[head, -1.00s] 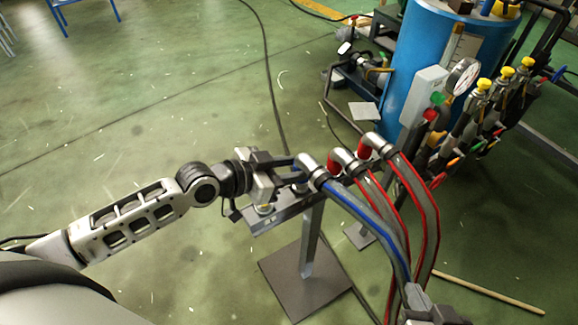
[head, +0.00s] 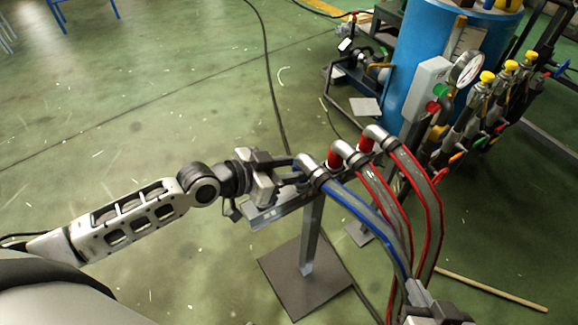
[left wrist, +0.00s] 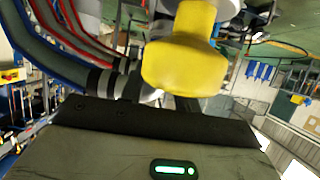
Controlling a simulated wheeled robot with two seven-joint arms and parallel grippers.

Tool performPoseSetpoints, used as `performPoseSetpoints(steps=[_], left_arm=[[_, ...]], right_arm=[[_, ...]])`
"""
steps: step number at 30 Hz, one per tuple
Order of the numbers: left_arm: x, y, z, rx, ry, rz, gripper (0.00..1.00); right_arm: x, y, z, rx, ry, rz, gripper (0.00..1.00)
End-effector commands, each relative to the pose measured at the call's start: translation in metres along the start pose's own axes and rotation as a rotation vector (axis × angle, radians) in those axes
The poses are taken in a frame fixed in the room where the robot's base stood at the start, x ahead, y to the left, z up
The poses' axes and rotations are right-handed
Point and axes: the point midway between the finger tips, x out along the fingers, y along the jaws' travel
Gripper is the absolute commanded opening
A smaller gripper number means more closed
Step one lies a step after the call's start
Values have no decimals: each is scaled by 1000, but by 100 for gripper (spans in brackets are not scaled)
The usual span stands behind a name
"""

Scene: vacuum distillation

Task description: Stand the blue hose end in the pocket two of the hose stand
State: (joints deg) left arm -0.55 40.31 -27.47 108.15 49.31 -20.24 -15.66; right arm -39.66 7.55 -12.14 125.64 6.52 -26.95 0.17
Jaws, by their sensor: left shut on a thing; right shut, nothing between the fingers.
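The blue-striped hose (head: 347,203) ends in a grey metal elbow (head: 313,171) in the head view. My left gripper (head: 290,171) is shut on this hose end at the near-left end of the hose stand (head: 268,213). The elbow's lower tip is hidden by the fingers, so I cannot tell whether it is inside a pocket. Two red-striped hoses stand with their elbows (head: 345,153) (head: 376,137) along the same rail. The blue hose also shows in the left wrist view (left wrist: 55,60). My right gripper (head: 428,303) is shut and empty at the bottom, near the hoses.
The stand's post rises from a dark square base plate (head: 305,277). A blue vessel (head: 432,50) with a gauge and yellow-capped valves stands at the back right. A wooden stick (head: 490,287) lies on the floor. A yellow part (left wrist: 187,50) fills the left wrist view's upper middle.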

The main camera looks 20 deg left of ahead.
Motion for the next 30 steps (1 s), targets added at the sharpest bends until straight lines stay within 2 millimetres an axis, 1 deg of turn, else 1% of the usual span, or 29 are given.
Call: performPoseSetpoints(steps=[9,14,15,17,30], left_arm=[[3,0,6,1,5,-1,0],[5,0,10,1,5,-1,0],[4,0,9,1,5,-1,40],[4,0,9,1,5,-1,57],[4,0,11,0,-2,0,57]], right_arm=[[2,1,10,2,-9,0,0],[4,1,12,2,-8,0,0],[3,1,11,2,-7,0,0],[3,1,11,2,-7,0,0],[4,1,11,1,-8,0,0]])
